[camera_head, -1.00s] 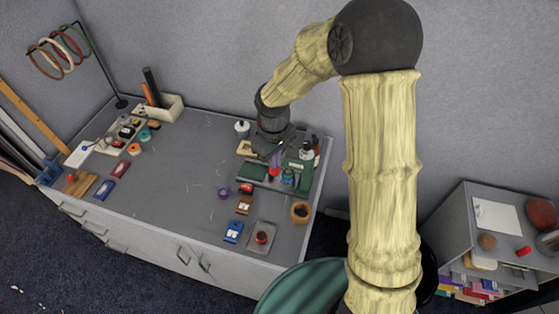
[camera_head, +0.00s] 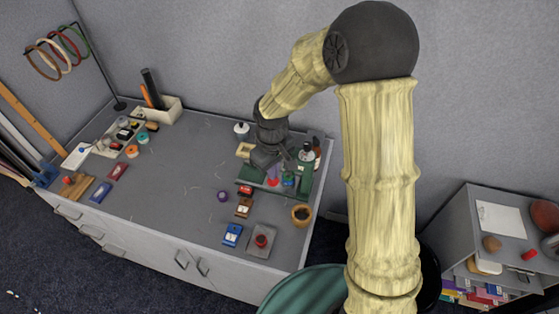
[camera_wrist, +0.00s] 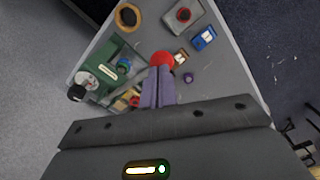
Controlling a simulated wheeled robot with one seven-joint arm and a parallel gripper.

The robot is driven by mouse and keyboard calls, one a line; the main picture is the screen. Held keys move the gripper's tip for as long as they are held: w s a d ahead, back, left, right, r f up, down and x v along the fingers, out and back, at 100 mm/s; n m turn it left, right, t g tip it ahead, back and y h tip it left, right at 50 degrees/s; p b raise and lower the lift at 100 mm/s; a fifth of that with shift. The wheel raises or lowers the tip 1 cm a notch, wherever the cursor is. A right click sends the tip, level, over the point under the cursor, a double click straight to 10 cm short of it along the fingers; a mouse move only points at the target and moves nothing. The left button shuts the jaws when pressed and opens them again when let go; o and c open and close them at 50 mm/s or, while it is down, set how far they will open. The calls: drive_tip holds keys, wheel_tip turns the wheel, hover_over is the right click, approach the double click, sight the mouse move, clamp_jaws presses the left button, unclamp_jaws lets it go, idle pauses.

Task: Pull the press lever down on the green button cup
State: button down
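A dark green press base (camera_head: 301,190) stands at the right end of the long table. A small green-and-blue cup-like part (camera_head: 288,180) sits on it and also shows in the wrist view (camera_wrist: 124,66). A round red knob (camera_head: 273,182), apparently the lever's end, is left of that part. In the wrist view the red knob (camera_wrist: 162,58) lies right at the tips of my gripper (camera_wrist: 160,70). Its two purple-grey fingers lie side by side with almost no gap. I cannot tell whether they touch the knob. The lever's shaft is mostly hidden.
A brown ring (camera_head: 301,215), a grey plate with a red button (camera_head: 261,241), a blue block (camera_head: 232,235) and a purple knob (camera_head: 223,196) are in front. The table's middle is clear.

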sight(273, 183)
drive_tip(key=shift+s+a+f+b, duration=0.1)
drive_tip(key=shift+s+f+b, duration=0.1)
drive_tip(key=shift+f+b, duration=0.55)
drive_tip(key=shift+s+f+b, duration=0.15)
drive_tip(key=shift+f+b, duration=0.3)
drive_tip(key=shift+f, duration=0.55)
drive_tip(key=shift+f+b, duration=0.45)
drive_tip(key=shift+s+f+b, duration=0.1)
drive_tip(key=shift+f+b, duration=0.6)
drive_tip(key=shift+f, duration=0.35)
drive_tip(key=f+b, duration=0.2)
drive_tip(key=f, duration=0.1)
drive_tip(key=shift+w+f, duration=0.1)
drive_tip(key=shift+w, duration=0.1)
